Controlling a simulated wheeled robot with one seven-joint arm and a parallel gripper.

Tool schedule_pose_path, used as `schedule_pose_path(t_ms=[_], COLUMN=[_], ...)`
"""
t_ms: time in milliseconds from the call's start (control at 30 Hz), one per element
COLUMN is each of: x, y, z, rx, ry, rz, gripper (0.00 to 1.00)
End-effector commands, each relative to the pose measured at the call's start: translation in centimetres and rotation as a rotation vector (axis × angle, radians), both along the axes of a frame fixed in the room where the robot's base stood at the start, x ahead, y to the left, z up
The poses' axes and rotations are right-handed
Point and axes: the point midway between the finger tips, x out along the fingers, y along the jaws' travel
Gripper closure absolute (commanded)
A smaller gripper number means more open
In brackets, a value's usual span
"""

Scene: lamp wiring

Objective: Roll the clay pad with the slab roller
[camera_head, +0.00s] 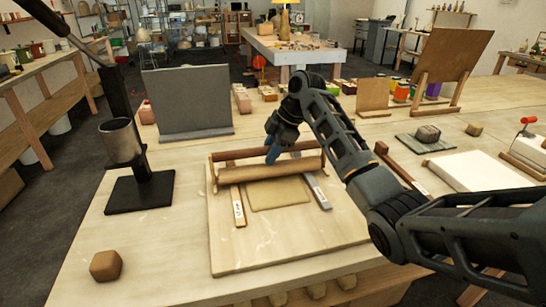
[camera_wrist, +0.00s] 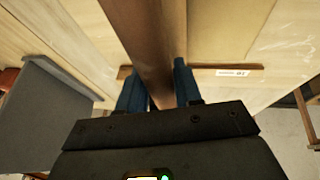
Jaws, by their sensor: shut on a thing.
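The slab roller stands on a pale wooden board (camera_head: 290,238), with a pale cylinder (camera_head: 270,172) below a dark brown handle bar (camera_head: 235,154). My gripper (camera_head: 272,155) comes down from above with its blue fingers shut on the handle bar. In the wrist view the handle bar (camera_wrist: 157,40) runs between the fingers (camera_wrist: 160,88). The flat tan clay pad (camera_head: 280,194) lies on the board just on the near side of the cylinder. The cylinder hides whether the pad reaches under it.
A metal cup on a black stand (camera_head: 122,142) is left of the board. A grey upright panel (camera_head: 187,102) stands behind. A white slab (camera_head: 475,171) lies at right. The table at front left is mostly clear.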

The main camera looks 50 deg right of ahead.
Motion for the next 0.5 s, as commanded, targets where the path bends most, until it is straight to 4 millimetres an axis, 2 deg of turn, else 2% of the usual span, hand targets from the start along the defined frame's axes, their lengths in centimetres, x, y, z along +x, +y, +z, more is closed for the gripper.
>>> schedule_pose_path(t_ms=[200, 500], x=[0.6, 2.6], y=[-0.1, -1.5], z=[-0.3, -0.4], rx=[0.003, 0.003], ry=[0.004, 0.004], rz=[0.003, 0.004], gripper=[1.0, 1.0])
